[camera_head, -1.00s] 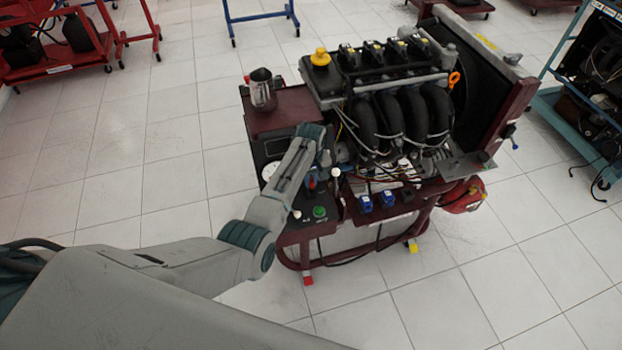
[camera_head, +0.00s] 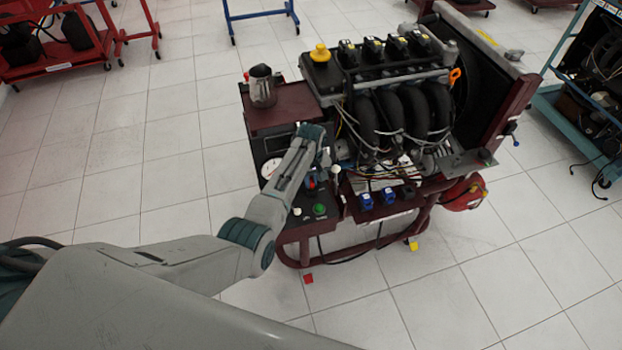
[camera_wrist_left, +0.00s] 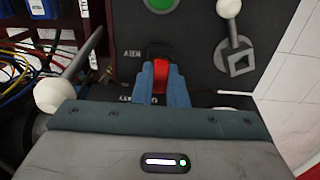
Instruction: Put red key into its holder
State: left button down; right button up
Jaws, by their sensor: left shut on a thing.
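The red key (camera_wrist_left: 161,74) is between the two blue fingers of my left gripper (camera_wrist_left: 163,80) in the left wrist view. The gripper is shut on it, right over the dark control panel (camera_wrist_left: 200,60). A dark slot or block shows just beyond the key, between white panel letters; I cannot tell whether the key touches it or is inside it. My right gripper is not in view.
The engine trainer (camera_head: 390,110) rises right of my left arm. In the wrist view a green button (camera_wrist_left: 160,4), a metal switch (camera_wrist_left: 236,55) and a white-knobbed lever (camera_wrist_left: 55,94) stand near the gripper. Blue connectors (camera_head: 388,195) sit to the right.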

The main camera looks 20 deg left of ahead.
pick_arm(q)
jog(key=shift+f, duration=0.2)
jog(key=c, duration=1.1)
grip_release()
jog(key=shift+o, duration=0.2)
jog(key=shift+r, duration=0.15)
jog(key=shift+r+p, duration=1.45)
jog(key=shift+p, duration=0.35)
jog(key=shift+r+p, duration=2.45)
jog(key=shift+p, duration=0.15)
